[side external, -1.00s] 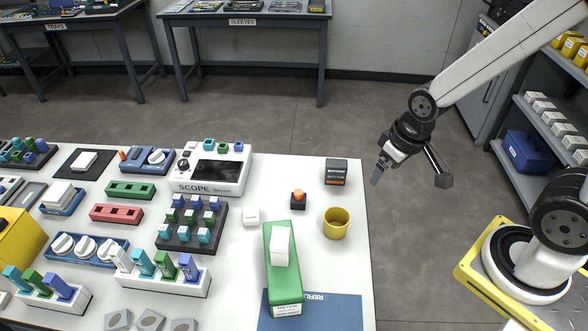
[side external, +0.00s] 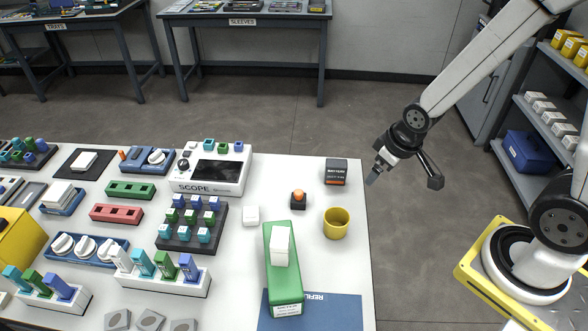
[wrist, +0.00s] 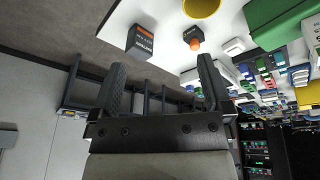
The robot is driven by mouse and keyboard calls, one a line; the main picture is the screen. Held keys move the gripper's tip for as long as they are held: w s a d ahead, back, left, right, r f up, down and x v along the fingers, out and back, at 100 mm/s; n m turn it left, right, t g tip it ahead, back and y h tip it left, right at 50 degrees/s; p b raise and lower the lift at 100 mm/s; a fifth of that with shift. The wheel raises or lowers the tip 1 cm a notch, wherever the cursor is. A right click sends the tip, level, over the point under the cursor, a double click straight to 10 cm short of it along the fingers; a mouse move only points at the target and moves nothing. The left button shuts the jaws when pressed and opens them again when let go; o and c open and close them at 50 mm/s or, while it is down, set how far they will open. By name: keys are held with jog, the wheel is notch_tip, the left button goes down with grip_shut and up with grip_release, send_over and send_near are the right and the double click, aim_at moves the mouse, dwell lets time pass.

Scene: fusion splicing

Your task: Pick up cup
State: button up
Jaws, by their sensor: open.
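The yellow cup (side external: 336,223) stands upright on the white table near its right edge. Its lower part shows at the top of the wrist view (wrist: 201,7). My gripper (side external: 373,178) hangs in the air just past the table's right edge, above and to the right of the cup, apart from it. In the wrist view my gripper (wrist: 160,85) is open, with nothing between its two dark fingers.
A black battery box (side external: 336,172) and a dark block with an orange top (side external: 298,199) stand near the cup. A green box (side external: 283,270) with a white block on it lies left of the cup. A blue mat (side external: 335,312) lies in front.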

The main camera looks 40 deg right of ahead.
notch_tip(320, 180, down, 9)
jog(key=w+d+n+t+y, duration=0.1)
jog(key=w+d+n+t, duration=0.1)
jog(key=w+n, duration=0.1)
jog(key=n+t+y, duration=0.1)
jog(key=n+y, duration=0.1)
jog(key=y, duration=0.2)
send_near(336, 222)
jog(key=shift+w+d+f, duration=0.1)
jog(key=shift+d+f, duration=0.3)
jog(key=shift+f, duration=0.05)
jog(key=shift+s+a+f+t+y, duration=0.25)
jog(key=shift+a+f+t+y, duration=0.1)
jog(key=shift+t, duration=0.25)
jog(key=shift+s+a+f+n+t+y, duration=0.15)
jog(key=shift+s+a+n+t+y, duration=0.25)
jog(key=shift+t, duration=0.3)
jog(key=shift+s+a+t+y, duration=0.45)
jog(key=shift+s+t+y, duration=0.2)
jog(key=shift+t, duration=0.45)
jog(key=shift+w, duration=0.15)
jog(key=shift+x, duration=1.2)
jog(key=shift+a, duration=0.1)
jog(key=shift+x, duration=2.55)
